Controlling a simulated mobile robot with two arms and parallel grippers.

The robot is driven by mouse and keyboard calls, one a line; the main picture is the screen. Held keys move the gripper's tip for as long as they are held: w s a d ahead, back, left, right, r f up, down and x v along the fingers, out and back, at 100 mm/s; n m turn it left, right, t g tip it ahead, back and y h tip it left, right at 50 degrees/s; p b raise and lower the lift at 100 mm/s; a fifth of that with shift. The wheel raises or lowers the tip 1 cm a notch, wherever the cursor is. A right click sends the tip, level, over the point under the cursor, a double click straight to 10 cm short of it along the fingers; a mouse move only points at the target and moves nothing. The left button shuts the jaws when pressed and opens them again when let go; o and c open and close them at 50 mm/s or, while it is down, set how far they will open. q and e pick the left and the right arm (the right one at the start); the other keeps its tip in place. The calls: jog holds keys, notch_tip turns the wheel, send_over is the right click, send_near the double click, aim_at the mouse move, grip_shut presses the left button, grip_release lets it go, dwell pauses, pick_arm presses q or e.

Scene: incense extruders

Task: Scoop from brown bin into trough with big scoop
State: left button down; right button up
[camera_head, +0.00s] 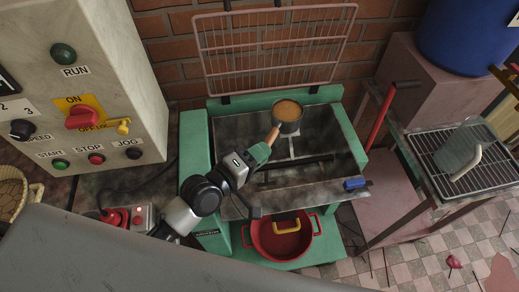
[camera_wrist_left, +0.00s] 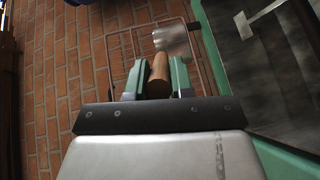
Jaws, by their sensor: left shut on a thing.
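My left gripper (camera_head: 262,152) is shut on the wooden handle (camera_head: 272,136) of the big scoop. The scoop's round metal cup (camera_head: 288,127) is roughly level and full of brown material (camera_head: 287,109). It is over the back part of the grey metal trough (camera_head: 235,125) between green end walls; its exact height above the trough is unclear. In the left wrist view, the gripper (camera_wrist_left: 156,82) holds the handle (camera_wrist_left: 158,72), with the shiny cup (camera_wrist_left: 172,40) beyond. I cannot pick out a brown bin for certain. My right gripper is not in view.
A wire guard (camera_head: 275,45) stands raised behind the trough. A control cabinet (camera_head: 85,80) is at left. A red pan (camera_head: 282,240) sits below the trough's front. A blue scraper (camera_head: 355,184) lies at its front right edge. A rack table (camera_head: 465,150) stands at right.

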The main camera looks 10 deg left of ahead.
pick_arm(q)
notch_tip(320, 180, down, 6)
jog(key=d+m+g+y+p, duration=0.1)
jog(key=m+g+y+p, duration=0.1)
jog(key=m+y+p, duration=0.5)
jog(key=shift+f+m+p, duration=0.15)
jog(key=shift+m+p, duration=3.25)
jog(key=shift+p, duration=0.15)
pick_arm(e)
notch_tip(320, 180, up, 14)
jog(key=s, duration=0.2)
pick_arm(q)
jog(key=shift+d, duration=0.1)
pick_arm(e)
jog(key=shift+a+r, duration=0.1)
